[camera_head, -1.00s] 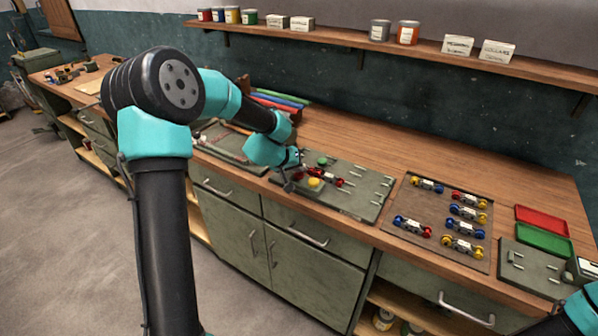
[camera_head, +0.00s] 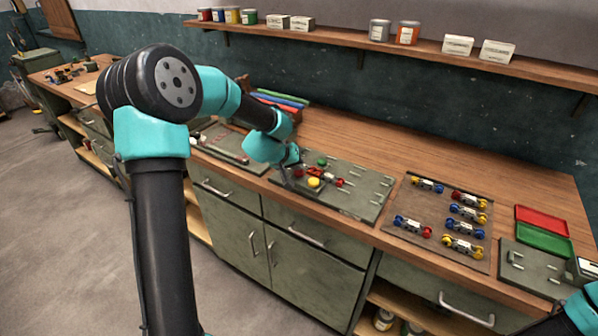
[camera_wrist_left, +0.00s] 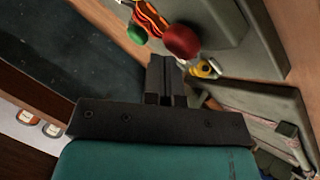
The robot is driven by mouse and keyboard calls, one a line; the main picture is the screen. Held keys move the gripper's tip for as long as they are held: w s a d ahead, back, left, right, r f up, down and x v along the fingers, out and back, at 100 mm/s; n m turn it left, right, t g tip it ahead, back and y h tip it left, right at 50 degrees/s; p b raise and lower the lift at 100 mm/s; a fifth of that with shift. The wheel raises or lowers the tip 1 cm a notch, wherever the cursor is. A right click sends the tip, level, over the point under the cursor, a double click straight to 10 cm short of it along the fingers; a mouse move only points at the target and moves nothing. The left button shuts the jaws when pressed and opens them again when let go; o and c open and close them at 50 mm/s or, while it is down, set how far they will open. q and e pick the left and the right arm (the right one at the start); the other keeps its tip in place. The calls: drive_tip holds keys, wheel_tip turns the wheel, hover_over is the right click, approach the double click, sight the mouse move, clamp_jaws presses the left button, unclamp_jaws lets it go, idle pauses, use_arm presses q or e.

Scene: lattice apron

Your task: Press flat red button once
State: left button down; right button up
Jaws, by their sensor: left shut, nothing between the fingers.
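The red button (camera_head: 298,172) is on a grey-green panel (camera_head: 355,186) on the bench, near a yellow button (camera_head: 313,182) and a green one (camera_head: 322,162). In the left wrist view the red button (camera_wrist_left: 182,41) looks rounded and lies just beyond my fingertips, with the yellow (camera_wrist_left: 207,68) and green (camera_wrist_left: 137,34) ones to either side. My left gripper (camera_head: 289,182) is shut and empty, close to the red button on its left side in the head view. Its closed fingers also show in the wrist view (camera_wrist_left: 166,64). I cannot tell if they touch the button. My right gripper is out of view.
A striped red and black piece (camera_wrist_left: 150,17) lies by the green button. To the right are a board (camera_head: 405,235) with several coloured pieces, a red tray (camera_head: 542,220) and a green tray (camera_head: 544,239). Bare bench lies behind the panel.

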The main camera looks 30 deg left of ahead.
use_arm(q)
drive_tip(key=shift+r, duration=0.6)
drive_tip(key=shift+r, duration=0.15)
drive_tip(key=shift+r, duration=2.4)
drive_tip(key=shift+f, duration=0.1)
